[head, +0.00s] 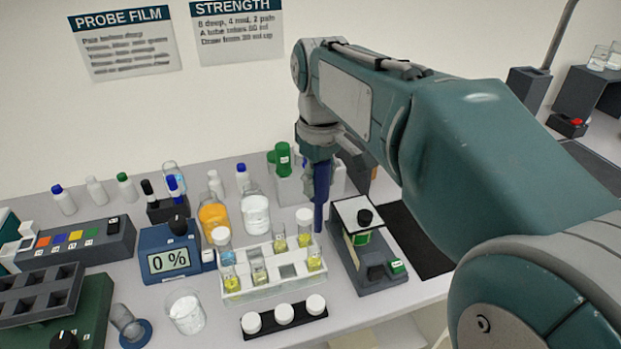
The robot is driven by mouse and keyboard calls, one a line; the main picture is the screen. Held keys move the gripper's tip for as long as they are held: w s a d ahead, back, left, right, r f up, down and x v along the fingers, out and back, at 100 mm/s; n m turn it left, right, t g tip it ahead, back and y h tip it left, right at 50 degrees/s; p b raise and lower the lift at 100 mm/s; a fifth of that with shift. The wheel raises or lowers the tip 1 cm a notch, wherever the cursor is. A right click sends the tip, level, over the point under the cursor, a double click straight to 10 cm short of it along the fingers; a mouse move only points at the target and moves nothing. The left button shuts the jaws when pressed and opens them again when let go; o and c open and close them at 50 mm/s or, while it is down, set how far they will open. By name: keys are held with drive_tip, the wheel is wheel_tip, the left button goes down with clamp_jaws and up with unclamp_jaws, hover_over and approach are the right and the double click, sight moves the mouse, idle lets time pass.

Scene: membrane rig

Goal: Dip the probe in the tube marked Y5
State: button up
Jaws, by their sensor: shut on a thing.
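My gripper (320,168) is shut on a dark blue probe (320,205), which hangs upright with its tip pointing down. In the picture the probe shows at the back right of the clear tube rack (275,288). Whether its tip is above or beside the rack is hard to tell. Several tubes with yellow liquid stand in the rack, such as a front right tube (314,260) and a front middle tube (259,272). A tube at the left (228,265) holds some blue and has a white cap. The tube marks are too small to read, so I cannot tell which is Y5.
A grey device with a green button (398,267) stands right of the rack. A blue meter reading 0 % (168,262) stands left. White caps (284,313) lie on a black strip in front. Bottles (255,213) stand behind.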

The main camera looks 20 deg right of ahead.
sight(315, 216)
drive_tip(key=shift+d+f, duration=0.1)
drive_tip(key=shift+d, duration=0.05)
drive_tip(key=shift+f, duration=0.15)
drive_tip(key=shift+a+f, duration=0.9)
drive_tip(key=shift+f, duration=0.05)
drive_tip(key=shift+a+f, duration=0.15)
drive_tip(key=shift+f, duration=0.2)
drive_tip(key=shift+s+d+f, duration=0.1)
drive_tip(key=shift+d+f, duration=0.25)
drive_tip(key=shift+f, duration=0.35)
drive_tip(key=shift+s+d+f, duration=0.1)
drive_tip(key=shift+d+f, duration=0.25)
drive_tip(key=shift+f, duration=0.3)
clamp_jaws()
drive_tip(key=shift+s+f, duration=0.1)
drive_tip(key=shift+f, duration=0.5)
drive_tip(key=shift+w+a+f, duration=0.2)
drive_tip(key=shift+w+f, duration=0.05)
drive_tip(key=shift+f, duration=0.25)
drive_tip(key=shift+w+f, duration=0.1)
drive_tip(key=shift+f, duration=1.7)
